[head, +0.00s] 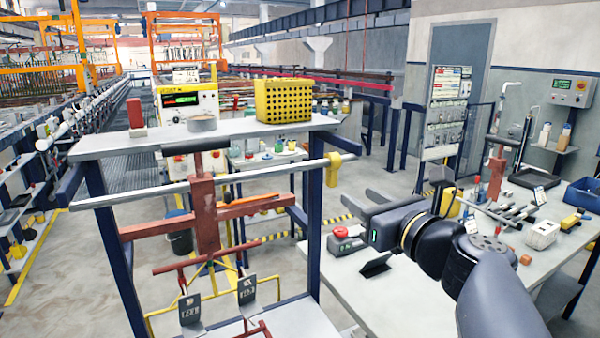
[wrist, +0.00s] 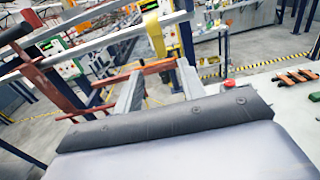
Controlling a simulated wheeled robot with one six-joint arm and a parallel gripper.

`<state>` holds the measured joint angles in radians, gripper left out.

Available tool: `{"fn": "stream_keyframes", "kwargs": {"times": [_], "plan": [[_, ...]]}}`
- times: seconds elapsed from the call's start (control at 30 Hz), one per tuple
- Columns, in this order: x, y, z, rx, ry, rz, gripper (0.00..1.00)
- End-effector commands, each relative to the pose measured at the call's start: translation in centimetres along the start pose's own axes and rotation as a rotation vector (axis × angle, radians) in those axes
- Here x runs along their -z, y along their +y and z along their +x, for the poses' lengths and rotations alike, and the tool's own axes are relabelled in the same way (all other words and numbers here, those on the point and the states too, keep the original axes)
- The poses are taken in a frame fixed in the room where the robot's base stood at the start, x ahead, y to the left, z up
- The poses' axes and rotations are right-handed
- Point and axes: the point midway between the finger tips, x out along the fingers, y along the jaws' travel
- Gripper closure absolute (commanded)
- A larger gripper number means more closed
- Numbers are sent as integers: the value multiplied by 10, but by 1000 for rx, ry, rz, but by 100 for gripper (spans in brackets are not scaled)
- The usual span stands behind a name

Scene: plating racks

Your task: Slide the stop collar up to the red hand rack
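The red hand rack (head: 205,205) hangs from the pale horizontal bar (head: 260,174) at the front of the stand. The yellow stop collar (head: 333,168) sits on the same bar, well to the right of the rack, with bare bar between them. My gripper (head: 350,213) is to the right of and below the collar, apart from it, and its two grey fingers are spread with nothing between them. In the wrist view, the gap between the fingertips (wrist: 160,68) is empty. The yellow collar (wrist: 154,36) shows beyond it on the bar, and red rack parts (wrist: 55,84) show at left.
A blue post (head: 315,220) stands just behind the bar near the collar. The shelf (head: 235,133) above holds a yellow perforated basket (head: 283,99), a grey disc and a red-topped block. A bench (head: 390,300) with a red button and tools lies under my arm.

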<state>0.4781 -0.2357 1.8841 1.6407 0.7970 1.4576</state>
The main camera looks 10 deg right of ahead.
Motion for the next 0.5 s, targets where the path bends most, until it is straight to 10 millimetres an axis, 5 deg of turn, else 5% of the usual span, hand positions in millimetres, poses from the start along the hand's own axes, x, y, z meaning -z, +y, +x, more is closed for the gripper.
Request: {"fn": "stream_keyframes", "kwargs": {"times": [0.23,0.5], "plan": [[-2,-1,21,-1,-5,14,62],[-2,0,70,-2,-3,11,62]]}}
